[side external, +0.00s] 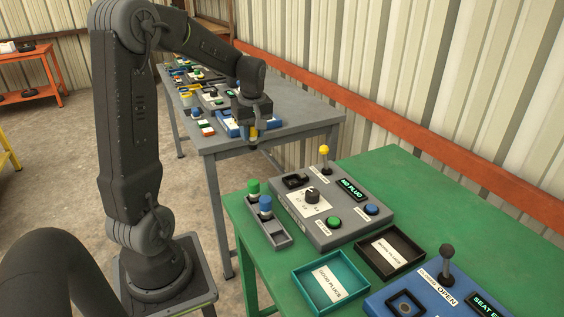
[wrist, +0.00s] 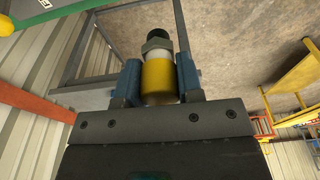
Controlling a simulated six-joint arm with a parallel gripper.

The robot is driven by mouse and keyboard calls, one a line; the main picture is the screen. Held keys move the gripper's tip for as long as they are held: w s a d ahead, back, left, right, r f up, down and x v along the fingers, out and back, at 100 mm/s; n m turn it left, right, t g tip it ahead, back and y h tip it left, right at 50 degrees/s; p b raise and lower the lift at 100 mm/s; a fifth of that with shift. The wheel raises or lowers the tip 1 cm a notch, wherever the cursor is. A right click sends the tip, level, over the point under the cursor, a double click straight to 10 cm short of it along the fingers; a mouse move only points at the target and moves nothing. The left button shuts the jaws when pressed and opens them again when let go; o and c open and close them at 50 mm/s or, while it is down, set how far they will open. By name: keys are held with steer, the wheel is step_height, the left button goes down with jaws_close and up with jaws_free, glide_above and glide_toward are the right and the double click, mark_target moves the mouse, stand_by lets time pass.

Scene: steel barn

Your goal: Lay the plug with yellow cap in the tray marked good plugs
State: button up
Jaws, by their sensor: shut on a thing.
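The plug with yellow cap (wrist: 158,80) is held between my gripper's two blue fingers in the wrist view, its dark end pointing away from the palm. In the side external view my gripper (side external: 251,128) is shut on it, in the air near the front edge of the grey table. The tray marked good plugs (side external: 304,291) is a teal open tray on the green table, at lower right of my gripper and well apart from it. Its label shows and no plug is seen in it.
A rack (side external: 280,238) holds a green-capped and a blue-capped plug. Behind it stands a grey test box (side external: 325,235) with a raised yellow-knobbed lever (side external: 324,156) and display "NO PLUG". A black tray (side external: 413,251) and a blue box (side external: 383,303) with another lever flank the teal tray.

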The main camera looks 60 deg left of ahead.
steer(key=shift+s+r, duration=0.1)
steer(key=shift+s, duration=0.05)
steer(key=w+d+f+m, duration=0.1)
steer(key=d+m, duration=0.2)
steer(key=d, duration=0.4)
steer(key=w+d+m, duration=0.2)
steer(key=d+m, duration=0.1)
steer(key=d, duration=0.3)
steer(key=m+t+h, duration=0.1)
steer(key=m+t, duration=0.1)
steer(key=m, duration=0.6)
glide_toward(332, 280)
steer(key=shift+w+a+f, duration=0.15)
steer(key=shift+w+f, duration=0.05)
steer(key=shift+w, duration=0.3)
steer(key=shift+f, duration=1.85)
steer(key=shift+f+n, duration=0.1)
steer(key=shift+n, duration=0.2)
